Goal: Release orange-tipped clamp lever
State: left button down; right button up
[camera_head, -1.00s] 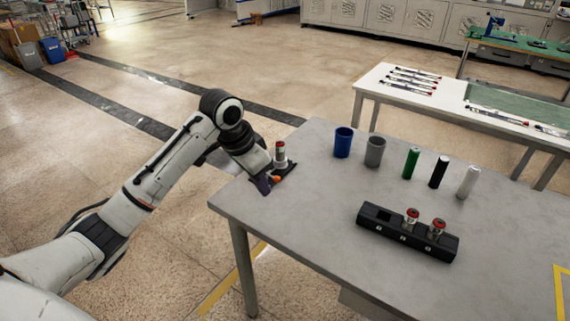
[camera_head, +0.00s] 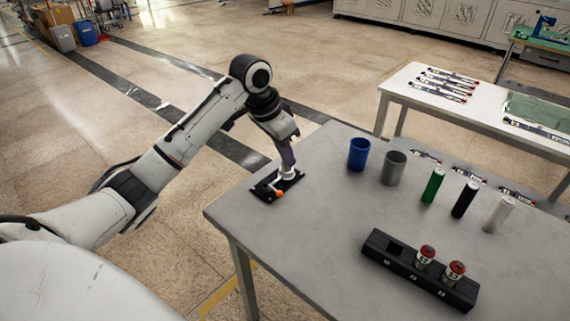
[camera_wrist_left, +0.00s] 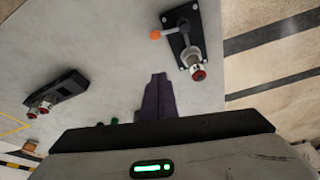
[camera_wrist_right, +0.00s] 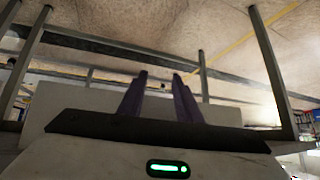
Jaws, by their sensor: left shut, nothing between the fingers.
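The black clamp base (camera_head: 267,193) lies on the near left corner of the grey table, with its orange lever tip (camera_head: 279,195) low on its near side. In the left wrist view the clamp base (camera_wrist_left: 178,18), the lever's orange tip (camera_wrist_left: 155,35) and a red-capped metal cylinder (camera_wrist_left: 197,70) at the clamp show clearly. My left gripper (camera_head: 288,162) is over the clamp's far side in the head view, partly hiding the cylinder. Its fingers (camera_wrist_left: 158,78) are together and empty, apart from the orange tip. My right gripper (camera_wrist_right: 160,76) is open and empty, seen only in its wrist view.
A black holder (camera_head: 378,247) with two red-capped cylinders stands on the table (camera_head: 325,225). Blue (camera_head: 358,154) and grey (camera_head: 394,168) cups and green, black and white cylinders stand behind it. Table legs (camera_wrist_right: 270,65) show near my right gripper.

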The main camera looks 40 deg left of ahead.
aim_at(273, 188)
pick_arm(q)
jog(key=x, duration=0.9)
jog(key=s, duration=0.1)
jog(key=s+a+p, duration=0.1)
jog(key=shift+s, duration=0.35)
jog(key=shift+s+a, duration=0.2)
jog(key=shift+s, duration=0.35)
pick_arm(e)
jog(key=shift+w+r, duration=0.4)
jog(key=shift+r, duration=0.35)
pick_arm(q)
jog(key=shift+f, duration=0.1)
pick_arm(e)
jog(key=shift+s+f, duration=0.1)
jog(key=shift+s, duration=0.05)
